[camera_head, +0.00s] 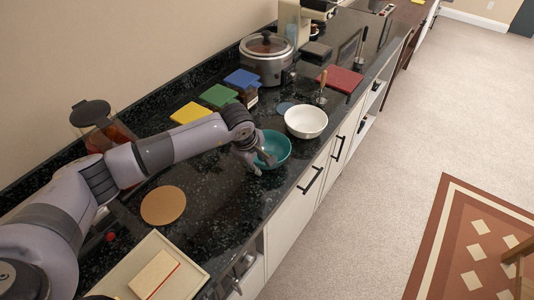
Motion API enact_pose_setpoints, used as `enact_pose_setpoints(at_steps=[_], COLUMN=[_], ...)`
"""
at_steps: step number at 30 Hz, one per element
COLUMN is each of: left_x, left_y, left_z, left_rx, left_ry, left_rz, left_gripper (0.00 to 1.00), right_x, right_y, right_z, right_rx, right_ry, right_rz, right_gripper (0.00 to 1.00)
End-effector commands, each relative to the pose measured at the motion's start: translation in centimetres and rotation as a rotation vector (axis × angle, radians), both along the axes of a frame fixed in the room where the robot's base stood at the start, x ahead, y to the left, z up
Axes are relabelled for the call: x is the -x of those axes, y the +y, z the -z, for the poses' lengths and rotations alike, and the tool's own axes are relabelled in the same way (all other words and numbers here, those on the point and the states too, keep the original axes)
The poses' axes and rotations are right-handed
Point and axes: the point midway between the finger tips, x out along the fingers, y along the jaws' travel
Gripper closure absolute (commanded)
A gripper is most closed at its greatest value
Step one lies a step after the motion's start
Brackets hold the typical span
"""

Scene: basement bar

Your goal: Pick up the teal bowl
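The teal bowl (277,148) stands on the dark speckled counter (215,225), just left of a white bowl. My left gripper (261,164) is at its near left rim. One finger shows over the inside of the bowl and the other is close to the outer wall. The gripper hides part of the rim, and I cannot tell whether the fingers press on it. The bowl looks upright and resting on the counter. My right gripper is not in view.
The white bowl (306,121) is close beside the teal bowl. A slow cooker (266,60), a red board (340,79) and yellow (190,113), green (218,96) and blue (242,78) mats lie farther back. A round tan board (163,205) and a tray (195,272) are nearer.

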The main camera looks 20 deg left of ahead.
Motion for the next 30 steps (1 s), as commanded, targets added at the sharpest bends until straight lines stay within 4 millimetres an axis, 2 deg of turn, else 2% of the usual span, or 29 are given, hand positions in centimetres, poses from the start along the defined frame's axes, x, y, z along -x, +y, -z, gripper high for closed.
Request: enact_pose_setpoints(at_steps=[3, 14, 30], left_x=[0.01, 0.01, 0.01], left_y=[-0.02, -0.02, -0.01], left_z=[0.01, -0.03, -0.05], left_rx=[0.0, 0.0, 0.0], left_ry=[0.0, 0.0, 0.0], left_rz=[0.0, 0.0, 0.0], left_gripper=[0.75, 0.99, 1.0], right_x=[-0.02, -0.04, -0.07], right_y=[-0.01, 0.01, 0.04], right_z=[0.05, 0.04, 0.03], right_rx=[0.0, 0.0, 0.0], right_ry=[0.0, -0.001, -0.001], right_rz=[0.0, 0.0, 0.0], right_gripper=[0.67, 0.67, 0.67])
